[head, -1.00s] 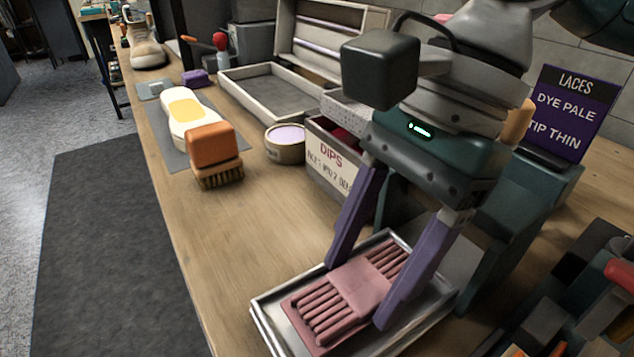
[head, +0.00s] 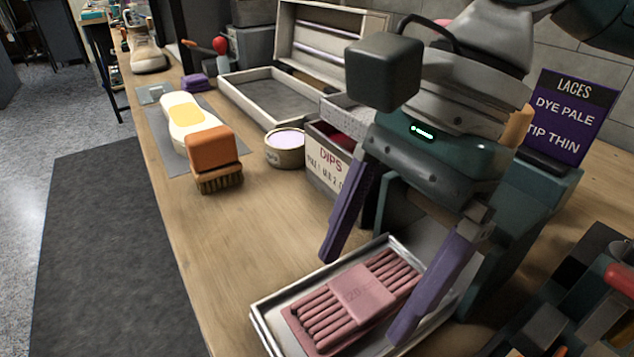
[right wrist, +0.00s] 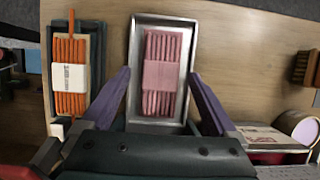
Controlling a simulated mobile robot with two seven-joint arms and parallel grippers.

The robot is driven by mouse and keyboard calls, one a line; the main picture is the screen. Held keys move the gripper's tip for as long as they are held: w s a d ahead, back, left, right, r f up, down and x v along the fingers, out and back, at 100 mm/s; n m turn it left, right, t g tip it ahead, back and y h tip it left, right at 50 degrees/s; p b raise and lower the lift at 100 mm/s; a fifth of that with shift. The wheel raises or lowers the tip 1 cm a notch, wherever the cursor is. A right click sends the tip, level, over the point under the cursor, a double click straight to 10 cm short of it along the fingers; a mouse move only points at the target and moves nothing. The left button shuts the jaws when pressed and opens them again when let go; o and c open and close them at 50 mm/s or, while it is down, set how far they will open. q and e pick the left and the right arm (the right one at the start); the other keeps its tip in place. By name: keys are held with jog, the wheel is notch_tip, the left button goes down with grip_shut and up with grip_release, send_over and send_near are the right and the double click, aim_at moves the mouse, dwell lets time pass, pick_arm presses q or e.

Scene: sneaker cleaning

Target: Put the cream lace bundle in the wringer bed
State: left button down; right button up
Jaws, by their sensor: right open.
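A pink bundle of cords with a wide pink band (head: 362,291) lies in a shallow metal tray (head: 262,322) at the front of the bench. The right wrist view shows this pink bundle (right wrist: 162,75) inside the tray (right wrist: 135,118). My right gripper (head: 361,300) is open just above it, its purple fingers apart on either side and clear of the band. In the right wrist view, an orange cord bundle with a white band (right wrist: 69,78) lies on a cream surface in a dark frame (right wrist: 101,35). I cannot identify a cream lace bundle or the wringer bed for certain. My left gripper is not in view.
A brush (head: 217,182), a round tub (head: 285,150) and a DIPS box (head: 325,165) stand behind the tray. An open pale case (head: 228,91) is farther back, and a LACES sign (head: 565,118) at right. The wood left of the tray is clear.

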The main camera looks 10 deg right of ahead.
jog(key=p+v, duration=0.2)
jog(key=v, duration=0.9)
jog(key=shift+r+p, duration=0.25)
jog(key=shift+p, duration=0.15)
